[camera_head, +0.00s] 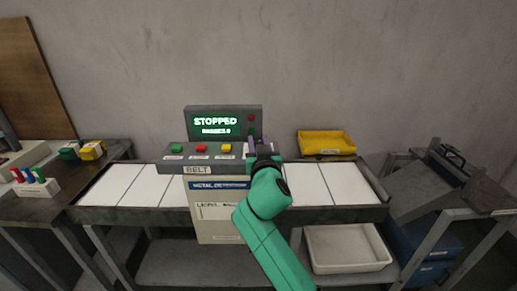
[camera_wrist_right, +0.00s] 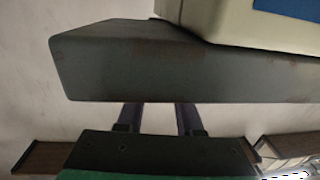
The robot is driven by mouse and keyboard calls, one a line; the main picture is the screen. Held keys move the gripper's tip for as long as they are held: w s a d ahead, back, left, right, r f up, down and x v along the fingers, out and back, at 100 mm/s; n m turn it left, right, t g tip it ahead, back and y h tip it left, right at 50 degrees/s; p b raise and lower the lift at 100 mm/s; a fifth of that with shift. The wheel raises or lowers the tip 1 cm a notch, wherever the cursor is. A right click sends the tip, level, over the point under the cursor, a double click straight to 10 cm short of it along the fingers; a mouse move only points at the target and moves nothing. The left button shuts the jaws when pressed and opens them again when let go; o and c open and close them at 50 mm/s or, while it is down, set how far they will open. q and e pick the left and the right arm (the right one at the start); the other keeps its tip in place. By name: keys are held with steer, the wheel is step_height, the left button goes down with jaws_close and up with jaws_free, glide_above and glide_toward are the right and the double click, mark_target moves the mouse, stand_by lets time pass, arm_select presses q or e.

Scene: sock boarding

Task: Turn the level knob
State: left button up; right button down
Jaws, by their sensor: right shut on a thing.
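The metal detector's control panel (camera_head: 186,160) stands over the belt, with a green, a red and a yellow button in a row. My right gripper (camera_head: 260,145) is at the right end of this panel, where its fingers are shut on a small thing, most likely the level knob. The knob itself is hidden behind the gripper. In the right wrist view the two fingers (camera_wrist_right: 158,117) reach behind the dark panel housing (camera_wrist_right: 150,65), which covers their tips. My left gripper is not in view.
The display (camera_head: 216,125) above the panel reads STOPPED, with a smaller line below. A white belt (camera_head: 315,185) runs both sides of the machine. A yellow tray (camera_head: 326,142) sits behind it at right, a white bin (camera_head: 347,250) below. Small blocks (camera_head: 92,150) stand at left.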

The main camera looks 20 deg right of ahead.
steer(key=shift+r, duration=0.1)
stand_by(0.3)
steer(key=c, duration=0.6)
jaws_free()
steer(key=shift+o, duration=0.2)
steer(key=s+a+b, duration=0.2)
steer(key=s, duration=1.2)
steer(key=shift+s+a+b, duration=0.15)
steer(key=shift+b, duration=0.25)
